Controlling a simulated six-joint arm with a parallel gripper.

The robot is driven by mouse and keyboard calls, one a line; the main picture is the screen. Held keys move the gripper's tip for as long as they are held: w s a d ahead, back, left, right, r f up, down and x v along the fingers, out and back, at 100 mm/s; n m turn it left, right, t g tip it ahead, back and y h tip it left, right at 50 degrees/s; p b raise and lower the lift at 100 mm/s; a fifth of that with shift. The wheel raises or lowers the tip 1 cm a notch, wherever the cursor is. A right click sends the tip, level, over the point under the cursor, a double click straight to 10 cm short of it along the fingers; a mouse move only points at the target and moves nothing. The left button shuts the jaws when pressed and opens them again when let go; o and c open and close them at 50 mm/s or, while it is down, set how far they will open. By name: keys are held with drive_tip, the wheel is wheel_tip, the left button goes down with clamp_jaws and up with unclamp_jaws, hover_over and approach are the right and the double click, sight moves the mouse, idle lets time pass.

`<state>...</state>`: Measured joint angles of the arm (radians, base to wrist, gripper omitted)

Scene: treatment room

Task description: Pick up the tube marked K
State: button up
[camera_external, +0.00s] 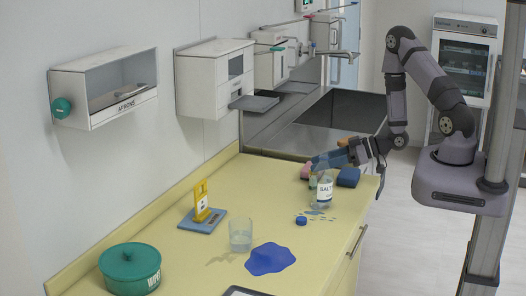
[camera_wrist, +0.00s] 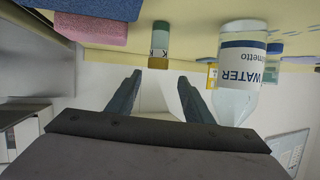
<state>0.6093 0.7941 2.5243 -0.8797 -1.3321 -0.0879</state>
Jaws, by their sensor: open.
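The tube marked K (camera_wrist: 159,40) shows in the wrist view, which is upside down. It is green with a pale label bearing a K and a brownish end. It stands just beyond and between the tips of my gripper (camera_wrist: 158,80), which is open with nothing between its fingers. In the outside view my gripper (camera_external: 325,160) is low over the far end of the yellow counter (camera_external: 170,255), beside the sponges and a labelled bottle. I cannot clearly make out the K tube there.
The clear labelled bottle (camera_external: 325,190) stands close to my gripper; it also shows right of the fingers in the wrist view (camera_wrist: 240,85). A pink sponge (camera_external: 305,172) and a blue sponge (camera_external: 348,177) lie nearby. A glass (camera_external: 240,236) and green pot (camera_external: 130,270) stand farther off.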

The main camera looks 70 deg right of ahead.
drive_tip(key=shift+s+d+f+g+h, duration=0.2)
drive_tip(key=shift+s+f+g+h, duration=0.15)
drive_tip(key=shift+f, duration=0.25)
drive_tip(key=shift+p+x, duration=0.9)
drive_tip(key=shift+x, duration=0.5)
drive_tip(key=shift+p+x, duration=1.05)
drive_tip(key=shift+x, duration=1.2)
drive_tip(key=shift+d, duration=0.15)
drive_tip(key=shift+c, duration=0.4)
drive_tip(key=c, duration=1.1)
